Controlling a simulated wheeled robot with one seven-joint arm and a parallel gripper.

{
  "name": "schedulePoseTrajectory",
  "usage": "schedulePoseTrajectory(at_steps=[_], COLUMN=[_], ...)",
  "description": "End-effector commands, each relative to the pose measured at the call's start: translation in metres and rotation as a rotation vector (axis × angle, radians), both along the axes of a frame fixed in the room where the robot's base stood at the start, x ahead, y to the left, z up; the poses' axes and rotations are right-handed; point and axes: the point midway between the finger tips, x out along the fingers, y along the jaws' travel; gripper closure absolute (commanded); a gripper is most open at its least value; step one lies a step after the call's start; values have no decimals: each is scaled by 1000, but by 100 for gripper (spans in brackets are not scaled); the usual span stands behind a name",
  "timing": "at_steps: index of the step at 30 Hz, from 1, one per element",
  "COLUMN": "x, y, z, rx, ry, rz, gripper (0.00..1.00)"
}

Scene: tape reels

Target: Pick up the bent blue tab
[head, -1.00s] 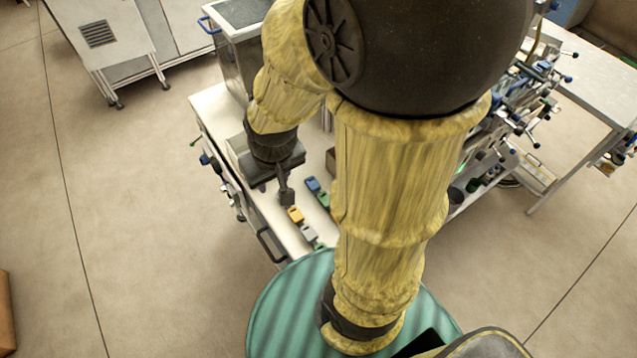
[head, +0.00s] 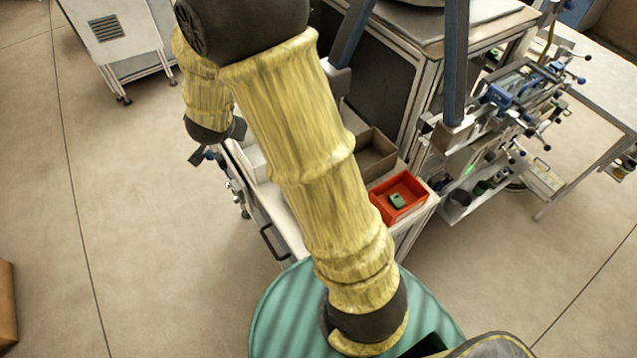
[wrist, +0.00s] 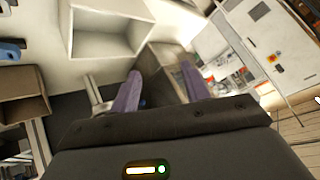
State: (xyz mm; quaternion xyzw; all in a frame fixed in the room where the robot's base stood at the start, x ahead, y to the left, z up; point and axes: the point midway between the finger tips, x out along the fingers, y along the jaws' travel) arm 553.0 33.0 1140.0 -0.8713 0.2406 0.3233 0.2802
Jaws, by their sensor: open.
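A blue piece (wrist: 10,52) lies on the white bench top at the left edge of the wrist view, partly cut off by the frame. I cannot tell if it is the bent blue tab. No blue tab shows in the head view, where my arm covers much of the bench. My gripper (wrist: 160,88) is open, with nothing seen between its two fingers. In the head view my gripper (head: 197,156) is at the bench's left side, apart from the blue piece.
A red bin (head: 415,205) with a green piece (head: 397,200) inside stands at the bench's right end. A brown box (head: 378,160) is behind it. A white open bin (wrist: 98,42) shows near my fingers. A dark machine and blue-grey posts (head: 455,70) rise behind the bench.

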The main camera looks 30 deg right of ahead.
Motion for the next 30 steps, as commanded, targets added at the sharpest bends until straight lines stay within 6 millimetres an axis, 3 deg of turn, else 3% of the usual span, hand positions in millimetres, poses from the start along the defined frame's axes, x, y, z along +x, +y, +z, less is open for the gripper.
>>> schedulePoseTrajectory(at_steps=[3, 8, 11, 18, 24, 30], x=[10, 1, -16, -79, -107, -109], y=[-7, -17, -19, -5, 7, 7], z=[-18, -41, -58, -91, -98, -97], rx=[-37, -119, -186, -372, -449, -451], ry=[-32, -32, -5, 132, 207, 210], rz=[-185, -448, -613, -957, -1075, -1081], gripper=[54, 54, 54, 54, 54, 54])
